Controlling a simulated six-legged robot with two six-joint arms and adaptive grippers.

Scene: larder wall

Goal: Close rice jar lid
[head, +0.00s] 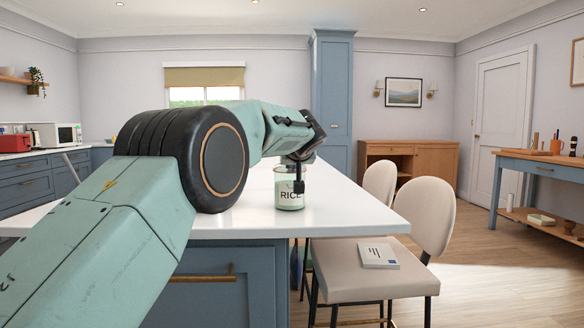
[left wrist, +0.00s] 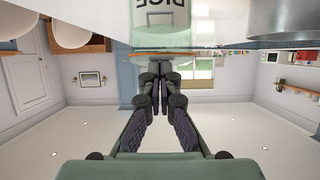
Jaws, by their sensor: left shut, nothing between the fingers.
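The rice jar (head: 287,201), clear glass with a RICE label, stands upright on the white island top (head: 343,213) near its front edge. My left arm reaches in from the left, and my left gripper (head: 299,186) points down in front of the jar's upper part, hiding some of it. My right gripper is not in view.
Two cream chairs stand at the island's right side; the nearer chair (head: 350,268) has a book (head: 378,256) on its seat. A wooden sideboard (head: 434,160) and a blue cupboard (head: 333,95) stand farther back. The island top right of the jar is clear.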

